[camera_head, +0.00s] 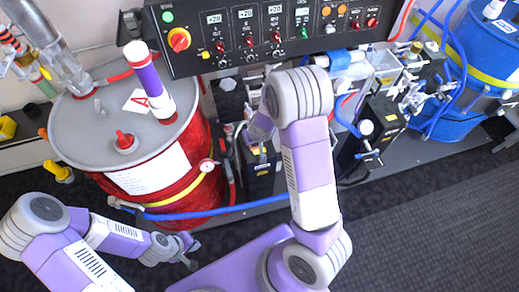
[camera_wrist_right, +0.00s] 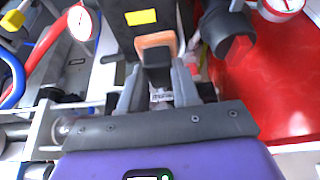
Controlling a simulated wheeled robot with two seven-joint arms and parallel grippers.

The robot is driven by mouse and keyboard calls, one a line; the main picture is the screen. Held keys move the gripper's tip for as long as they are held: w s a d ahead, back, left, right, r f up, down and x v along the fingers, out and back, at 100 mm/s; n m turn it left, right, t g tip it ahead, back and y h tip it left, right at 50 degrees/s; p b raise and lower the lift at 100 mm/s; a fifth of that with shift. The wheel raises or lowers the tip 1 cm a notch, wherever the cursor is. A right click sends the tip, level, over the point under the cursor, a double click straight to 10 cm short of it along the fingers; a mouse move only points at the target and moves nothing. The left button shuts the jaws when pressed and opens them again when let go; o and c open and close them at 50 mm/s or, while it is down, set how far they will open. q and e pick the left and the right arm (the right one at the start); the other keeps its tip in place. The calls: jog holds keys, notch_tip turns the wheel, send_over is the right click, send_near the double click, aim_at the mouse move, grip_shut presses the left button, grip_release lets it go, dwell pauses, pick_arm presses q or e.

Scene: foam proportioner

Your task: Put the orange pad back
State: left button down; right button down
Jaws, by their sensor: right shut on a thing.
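The orange pad (camera_wrist_right: 155,41) shows in the right wrist view, between and just beyond the fingers of my right gripper (camera_wrist_right: 158,80). A dark block-like face sits on its near side. The right fingers are shut on this piece, in front of a black unit with a yellow label. In the head view my right arm reaches to the middle of the machine, and its wrist hides the fingertips and the pad. My left gripper (camera_head: 191,255) is low at the left, below the red drum, with its small fingers apart and empty.
The red drum (camera_head: 180,185) with a grey lid stands at the left, and a blue drum (camera_head: 465,60) at the right. A black control panel (camera_head: 280,35) hangs above the machine. Hoses and valves crowd the right arm. The dark floor at the lower right is clear.

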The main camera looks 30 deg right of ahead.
jog(key=shift+m, duration=0.4)
jog(key=shift+w+d+f+b, duration=0.25)
jog(key=shift+d+f+b, duration=0.4)
jog(key=shift+f, duration=1.35)
jog(key=shift+w+d+f+b, duration=0.3)
jog(key=shift+d+f+b, duration=0.35)
jog(key=shift+f, duration=1.35)
jog(key=shift+w+d+f+b, duration=0.25)
jog(key=shift+d+f+b, duration=0.35)
jog(key=shift+f, duration=1.4)
jog(key=shift+a, duration=0.1)
jog(key=shift+r, duration=0.1)
jog(key=shift+f, duration=0.2)
jog(key=c, duration=0.8)
grip_release()
jog(key=shift+c, duration=0.2)
